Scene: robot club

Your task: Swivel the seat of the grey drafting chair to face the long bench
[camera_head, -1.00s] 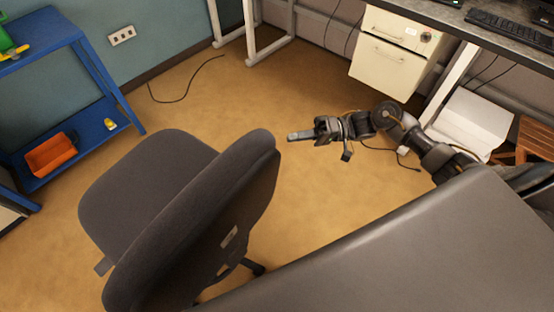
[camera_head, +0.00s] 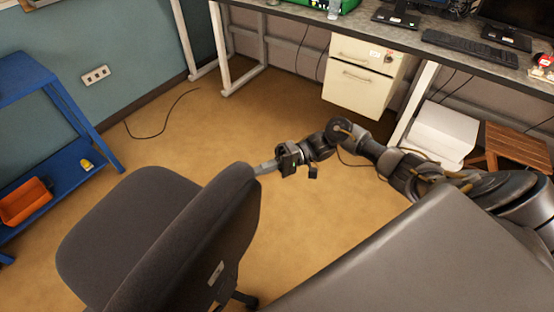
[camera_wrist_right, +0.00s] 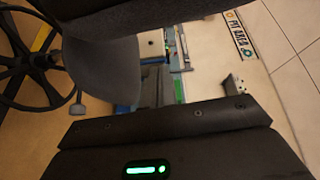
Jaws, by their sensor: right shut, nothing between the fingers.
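The grey drafting chair stands at lower left in the head view, its seat (camera_head: 125,222) left of its upright backrest (camera_head: 195,245). The seat's open front points left, towards the blue shelf side. The long bench (camera_head: 400,38) runs along the top right, behind the chair's back side. My right gripper (camera_head: 264,168) is shut and empty, its tip at the backrest's upper right edge; I cannot tell whether they touch. In the right wrist view the dark chair seat (camera_wrist_right: 100,65) is close, beside the fingers (camera_wrist_right: 154,86). My left gripper is out of view.
A blue shelf (camera_head: 62,158) with an orange bin (camera_head: 24,200) stands left of the chair. A white drawer cabinet (camera_head: 360,80) is under the bench, with a wooden stool (camera_head: 515,145) at right. A cable (camera_head: 165,125) lies on otherwise open floor.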

